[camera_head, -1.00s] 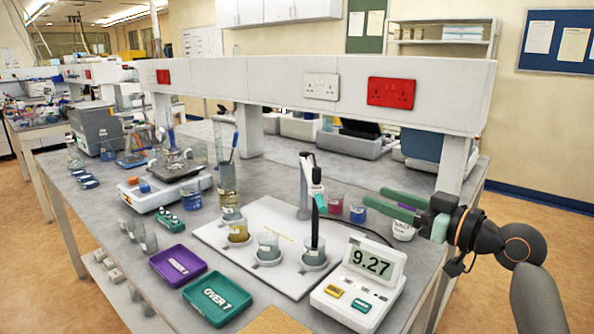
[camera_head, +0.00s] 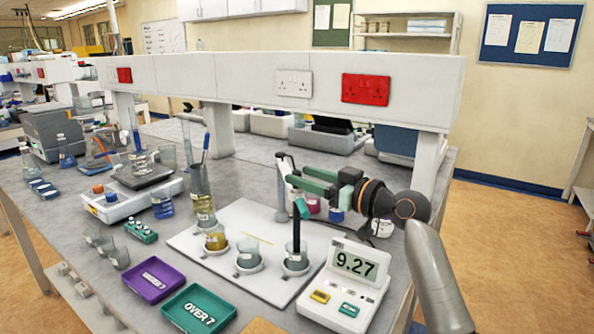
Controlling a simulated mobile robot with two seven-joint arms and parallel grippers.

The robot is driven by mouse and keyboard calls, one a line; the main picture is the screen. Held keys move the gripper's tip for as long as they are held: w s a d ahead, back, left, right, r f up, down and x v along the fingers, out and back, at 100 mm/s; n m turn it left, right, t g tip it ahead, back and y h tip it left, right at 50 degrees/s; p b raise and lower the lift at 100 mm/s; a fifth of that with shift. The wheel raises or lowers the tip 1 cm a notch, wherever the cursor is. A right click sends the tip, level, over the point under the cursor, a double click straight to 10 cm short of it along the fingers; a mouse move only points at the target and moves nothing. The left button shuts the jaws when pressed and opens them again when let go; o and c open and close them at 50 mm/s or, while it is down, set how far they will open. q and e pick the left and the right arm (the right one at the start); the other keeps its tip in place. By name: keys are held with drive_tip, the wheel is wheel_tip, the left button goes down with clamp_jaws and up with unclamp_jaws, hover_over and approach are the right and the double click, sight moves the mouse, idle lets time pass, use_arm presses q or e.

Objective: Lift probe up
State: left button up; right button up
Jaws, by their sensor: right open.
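The black probe (camera_head: 296,240) stands upright, with its lower end in a small beaker (camera_head: 296,262) on the white board (camera_head: 228,268). Its teal upper part (camera_head: 302,209) shows just below my gripper. A thin stand (camera_head: 281,195) rises behind it. My right gripper (camera_head: 296,181) has green fingers and comes in from the right. It is open, with its fingertips at the top of the probe and stand. The fingers partly hide that top, and I cannot tell if they touch it. The meter (camera_head: 345,287) reads 9.27. My left gripper is not in view.
Two more beakers, one with yellow liquid (camera_head: 215,240) and one pale (camera_head: 249,255), stand left on the board. A tall cylinder (camera_head: 202,200) stands behind. A purple tray (camera_head: 136,283) and a teal "OVER 7" tray (camera_head: 178,297) lie front left. A white shelf (camera_head: 230,77) spans the bench.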

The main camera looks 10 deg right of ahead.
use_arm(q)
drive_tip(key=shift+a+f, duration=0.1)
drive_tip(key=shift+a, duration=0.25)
use_arm(e)
drive_tip(key=shift+x, duration=1.3)
drive_tip(key=shift+s, duration=0.1)
drive_tip(key=shift+c, duration=0.3)
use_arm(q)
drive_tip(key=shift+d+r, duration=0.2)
use_arm(e)
clamp_jaws()
